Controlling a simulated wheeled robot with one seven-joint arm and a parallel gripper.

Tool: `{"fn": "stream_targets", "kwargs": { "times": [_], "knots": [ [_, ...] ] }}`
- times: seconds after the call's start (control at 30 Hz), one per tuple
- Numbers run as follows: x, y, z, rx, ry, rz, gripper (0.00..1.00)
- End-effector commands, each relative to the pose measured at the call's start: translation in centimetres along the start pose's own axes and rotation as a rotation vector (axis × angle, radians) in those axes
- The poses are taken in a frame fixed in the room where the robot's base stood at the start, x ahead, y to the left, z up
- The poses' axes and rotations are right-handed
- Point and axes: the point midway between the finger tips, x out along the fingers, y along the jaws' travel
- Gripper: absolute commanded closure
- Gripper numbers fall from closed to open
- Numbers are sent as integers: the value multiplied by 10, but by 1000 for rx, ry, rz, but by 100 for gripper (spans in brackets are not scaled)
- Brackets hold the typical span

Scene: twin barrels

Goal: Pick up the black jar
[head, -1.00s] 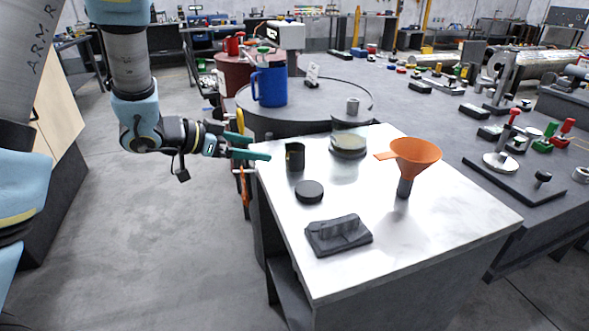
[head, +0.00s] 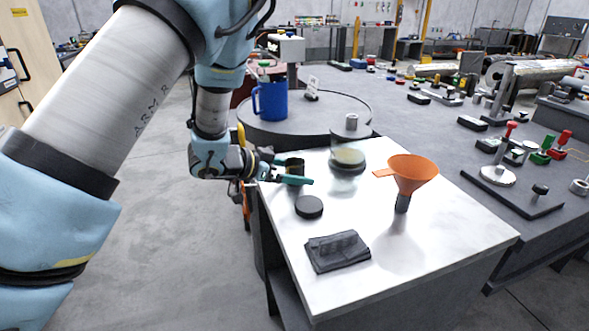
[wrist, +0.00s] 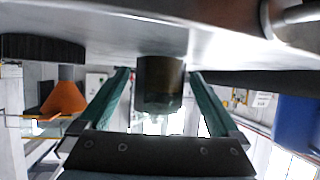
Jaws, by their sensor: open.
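The black jar (head: 294,163) is a small dark cylinder standing upright at the far left of the white-topped table. In the head view my gripper (head: 296,171) is level with it, with one green finger passing in front and partly hiding it. The wrist view looks upside down. There the jar (wrist: 160,85) hangs from the tabletop between the two green fingers of my gripper (wrist: 160,74). A gap shows on each side of the jar, so the jaws are open around it and not pressed on it.
A black round lid (head: 309,206) lies just in front of the jar. A glass container (head: 348,158) stands to its right, then an orange funnel (head: 413,173). A dark folded item (head: 338,251) lies at the front. A blue mug (head: 270,100) stands on the round table behind.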

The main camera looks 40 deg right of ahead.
Motion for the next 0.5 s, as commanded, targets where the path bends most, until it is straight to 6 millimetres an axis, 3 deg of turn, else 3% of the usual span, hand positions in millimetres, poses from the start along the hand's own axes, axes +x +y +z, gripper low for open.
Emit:
{"fn": "stream_targets", "kwargs": {
  "times": [0.23,0.5],
  "knots": [
    [2,0,0,0,1,-1,3],
    [1,0,0,0,0,-1,33]
  ]
}}
